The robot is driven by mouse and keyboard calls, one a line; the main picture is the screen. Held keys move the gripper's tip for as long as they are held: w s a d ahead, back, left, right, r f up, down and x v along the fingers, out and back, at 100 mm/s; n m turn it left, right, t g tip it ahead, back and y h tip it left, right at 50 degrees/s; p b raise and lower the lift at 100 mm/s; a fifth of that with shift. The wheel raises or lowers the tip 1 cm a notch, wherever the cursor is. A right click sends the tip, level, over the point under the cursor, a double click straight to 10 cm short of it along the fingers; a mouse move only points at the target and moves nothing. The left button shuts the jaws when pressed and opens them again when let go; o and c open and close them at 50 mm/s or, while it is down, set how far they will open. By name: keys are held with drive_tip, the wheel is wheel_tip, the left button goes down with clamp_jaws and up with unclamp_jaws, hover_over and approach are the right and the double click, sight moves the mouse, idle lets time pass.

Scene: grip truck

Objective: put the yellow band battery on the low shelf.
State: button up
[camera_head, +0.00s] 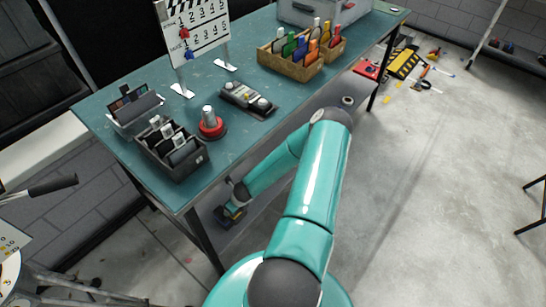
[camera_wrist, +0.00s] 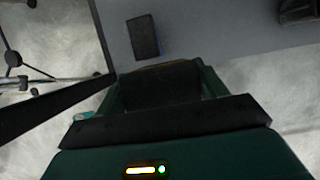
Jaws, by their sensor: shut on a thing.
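My gripper (camera_head: 233,206) reaches under the workbench, down at the low shelf (camera_head: 252,226). It is shut on a dark block, the battery (camera_head: 229,217), with a little yellowish colour showing near the jaws. The grey low shelf (camera_wrist: 205,42) lies beyond the jaws. I cannot tell whether the battery touches the shelf.
A separate dark block (camera_wrist: 143,37) lies on the shelf just beyond the jaws. Another dark thing (camera_wrist: 298,10) shows at the upper right. The shelf between them is bare. The teal benchtop (camera_head: 265,128) is above, with a black leg (camera_head: 203,241) near my gripper.

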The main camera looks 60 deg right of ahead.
drive_tip(key=shift+w+d+f, duration=0.5)
drive_tip(key=shift+d+f, duration=1.55)
drive_tip(key=shift+d, duration=0.05)
drive_tip(key=shift+w+d+f, duration=0.5)
drive_tip(key=shift+d+f, duration=1.55)
drive_tip(key=shift+d, duration=0.1)
drive_tip(key=shift+w+d+f, duration=0.5)
drive_tip(key=shift+d+f, duration=1.55)
drive_tip(key=shift+d, duration=0.05)
drive_tip(key=o, duration=1.3)
drive_tip(key=shift+f, duration=0.1)
drive_tip(key=v, duration=1.2)
drive_tip(key=shift+a, duration=0.1)
